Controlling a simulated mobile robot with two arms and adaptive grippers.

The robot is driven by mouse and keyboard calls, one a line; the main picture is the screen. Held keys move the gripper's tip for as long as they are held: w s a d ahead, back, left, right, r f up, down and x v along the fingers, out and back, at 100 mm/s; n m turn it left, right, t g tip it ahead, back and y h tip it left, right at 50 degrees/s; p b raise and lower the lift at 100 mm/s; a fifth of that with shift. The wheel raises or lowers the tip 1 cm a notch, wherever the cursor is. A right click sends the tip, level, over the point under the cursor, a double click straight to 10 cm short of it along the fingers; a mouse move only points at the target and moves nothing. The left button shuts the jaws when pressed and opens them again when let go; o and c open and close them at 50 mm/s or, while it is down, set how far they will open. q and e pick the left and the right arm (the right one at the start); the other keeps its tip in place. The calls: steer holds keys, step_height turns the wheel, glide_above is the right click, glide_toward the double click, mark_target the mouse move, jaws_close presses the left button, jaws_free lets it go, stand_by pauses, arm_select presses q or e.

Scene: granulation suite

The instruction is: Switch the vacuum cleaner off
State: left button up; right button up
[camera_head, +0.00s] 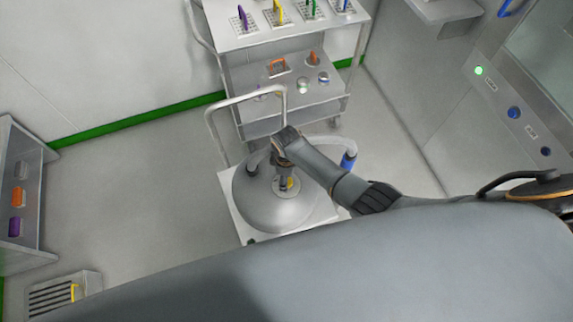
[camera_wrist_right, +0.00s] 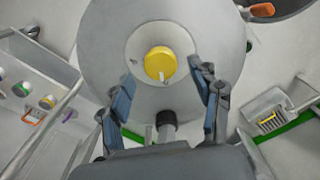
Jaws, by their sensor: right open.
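The vacuum cleaner (camera_head: 262,205) is a grey domed body on a white wheeled base with a push handle, in the middle of the head view. In the right wrist view its dome (camera_wrist_right: 110,30) fills the upper middle. A round yellow knob (camera_wrist_right: 159,63) with a pale pointer mark sits on a light disc on top. In the head view the knob (camera_head: 290,184) is partly hidden by my gripper. My right gripper (camera_head: 285,180) is above the dome. In the wrist view its two blue-grey fingers (camera_wrist_right: 168,95) are apart on either side below the knob, with nothing between them. My left gripper is not in view.
A steel trolley (camera_head: 285,41) with coloured tools stands behind the vacuum cleaner. A shelf unit (camera_head: 20,190) is at the left, and a slotted box (camera_head: 65,293) lies near it. A wall panel (camera_head: 500,92) with buttons is at the right. The floor left of the cleaner is clear.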

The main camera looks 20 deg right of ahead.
step_height(320, 180, up, 10)
steer(key=shift+f, duration=0.2)
steer(key=shift+s, duration=0.1)
stand_by(0.6)
